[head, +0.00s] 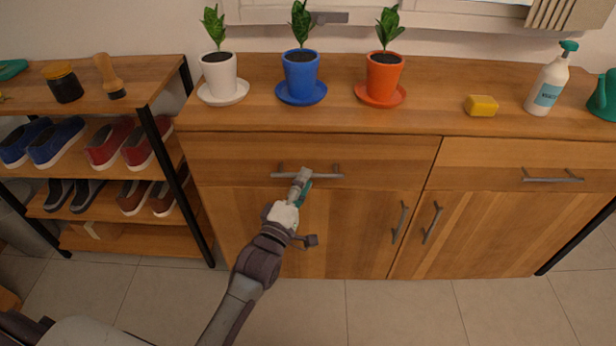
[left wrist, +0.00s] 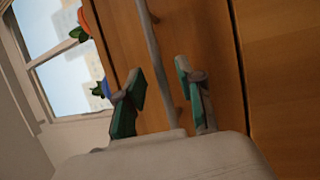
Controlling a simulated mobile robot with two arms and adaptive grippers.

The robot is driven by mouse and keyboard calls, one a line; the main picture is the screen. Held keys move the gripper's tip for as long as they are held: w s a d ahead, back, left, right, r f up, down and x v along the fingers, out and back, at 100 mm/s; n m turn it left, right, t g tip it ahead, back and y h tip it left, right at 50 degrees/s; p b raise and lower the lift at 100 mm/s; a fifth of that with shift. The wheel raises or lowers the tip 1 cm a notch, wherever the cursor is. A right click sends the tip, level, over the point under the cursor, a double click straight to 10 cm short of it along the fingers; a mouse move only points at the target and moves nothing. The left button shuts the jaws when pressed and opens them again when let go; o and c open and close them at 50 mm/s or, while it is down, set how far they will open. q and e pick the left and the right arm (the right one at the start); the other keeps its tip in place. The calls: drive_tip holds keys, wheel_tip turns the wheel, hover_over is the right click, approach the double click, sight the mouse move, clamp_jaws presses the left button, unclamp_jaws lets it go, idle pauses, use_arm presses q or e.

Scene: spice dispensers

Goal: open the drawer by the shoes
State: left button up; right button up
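The wooden drawer (head: 230,160) on the left of the cabinet, nearest the shoes (head: 85,142), is closed, its front flush. Its grey bar handle (head: 325,176) runs horizontally. My left gripper (head: 302,177) is at the middle of this handle in the head view. In the left wrist view, my left gripper (left wrist: 160,75) has its two green-padded fingers apart, and the handle bar (left wrist: 158,55) passes between them with gaps visible. Whether either finger touches it I cannot tell. My right gripper is not in view.
On the cabinet top stand white (head: 220,75), blue (head: 300,75) and orange (head: 383,75) plant pots, a yellow sponge (head: 481,105) and a spray bottle (head: 548,82). A second drawer (head: 480,160) is at right, doors below. The shoe rack (head: 150,80) stands left. The floor in front is clear.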

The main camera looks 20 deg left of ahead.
use_arm(q)
drive_tip(key=shift+x, duration=1.25)
clamp_jaws()
